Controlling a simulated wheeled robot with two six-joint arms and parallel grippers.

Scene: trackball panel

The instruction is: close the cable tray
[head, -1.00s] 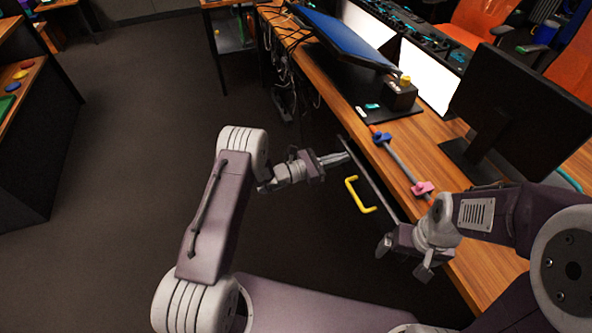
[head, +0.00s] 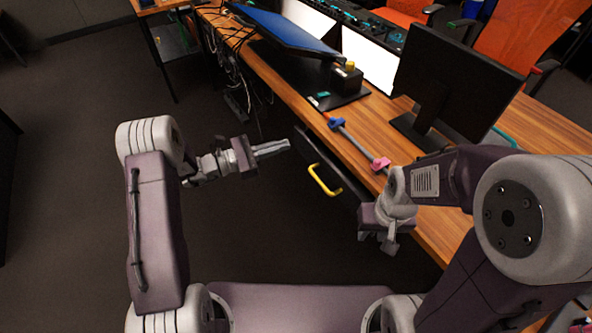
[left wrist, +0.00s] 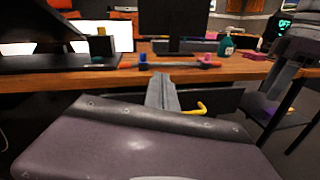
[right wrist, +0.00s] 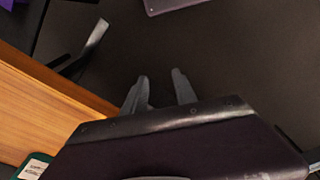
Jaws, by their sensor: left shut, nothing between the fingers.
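The cable tray (head: 347,179) is a dark panel under the desk's front edge, with a yellow handle (head: 325,181). It appears to stand out from the desk. The handle also shows in the left wrist view (left wrist: 202,108). My left gripper (head: 289,144) is shut and empty, its tips near the tray's far left corner, apart from the handle; its fingers show in the left wrist view (left wrist: 162,76). My right gripper (head: 378,243) is below the desk edge, to the right of the handle. Its fingers are apart and empty in the right wrist view (right wrist: 160,74).
The wooden desk (head: 440,205) carries a rod with blue and pink clamps (head: 352,143), a black box with a yellow knob (head: 347,78) and a dark monitor (head: 452,80). Cables hang beneath its far end. The floor (head: 75,110) to the left is clear.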

